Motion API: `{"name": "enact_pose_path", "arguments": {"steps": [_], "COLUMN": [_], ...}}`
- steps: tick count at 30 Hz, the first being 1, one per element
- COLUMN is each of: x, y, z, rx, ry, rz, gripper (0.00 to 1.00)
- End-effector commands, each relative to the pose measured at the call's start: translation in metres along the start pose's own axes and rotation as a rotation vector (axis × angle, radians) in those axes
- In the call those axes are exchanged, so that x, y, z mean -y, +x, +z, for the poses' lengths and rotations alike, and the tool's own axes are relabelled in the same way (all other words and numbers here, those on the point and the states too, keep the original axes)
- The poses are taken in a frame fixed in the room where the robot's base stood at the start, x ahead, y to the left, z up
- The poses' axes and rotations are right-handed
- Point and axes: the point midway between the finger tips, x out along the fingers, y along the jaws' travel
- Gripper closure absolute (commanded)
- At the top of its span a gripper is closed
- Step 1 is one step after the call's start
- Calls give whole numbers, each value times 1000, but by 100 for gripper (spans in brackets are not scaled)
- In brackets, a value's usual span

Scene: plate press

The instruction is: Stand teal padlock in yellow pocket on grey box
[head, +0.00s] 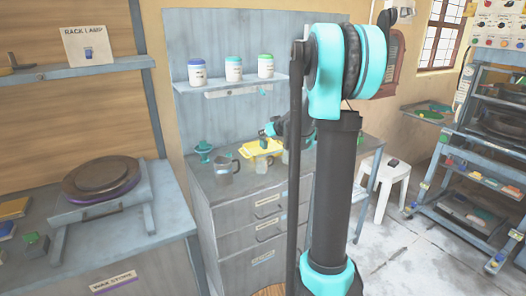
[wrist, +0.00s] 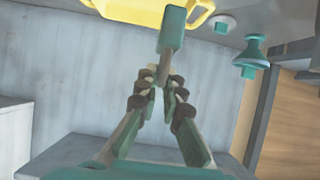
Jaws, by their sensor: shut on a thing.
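My gripper (wrist: 160,78) is shut on the teal padlock (wrist: 173,28) in the wrist view. The fingertips pinch its pale narrow end, and its teal body points away from my gripper. The yellow pocket piece (wrist: 130,11) shows at the top edge of the wrist view, partly behind the padlock body. I cannot tell whether they touch. In the head view the yellow piece (head: 258,149) lies on the grey drawer unit (head: 240,205), below my gripper. My arm and gripper are small there, and the padlock is hard to make out. I cannot tell a separate grey box.
A teal stand (head: 204,152) and a grey mug (head: 227,170) are left of the yellow piece. Several lidded jars (head: 233,68) stand on a shelf (head: 230,86) above. A plate press (head: 103,178) is on the left bench. A white stool (head: 385,180) stands to the right.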

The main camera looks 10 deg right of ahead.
Motion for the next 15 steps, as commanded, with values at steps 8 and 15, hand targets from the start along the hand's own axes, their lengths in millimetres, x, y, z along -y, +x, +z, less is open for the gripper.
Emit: {"name": "enact_pose_path", "arguments": {"steps": [8,15], "x": [0,0], "y": [21,33], "z": [37,59], "rx": [0,0], "ry": [0,0], "rz": [0,0], "gripper": [100,100]}}
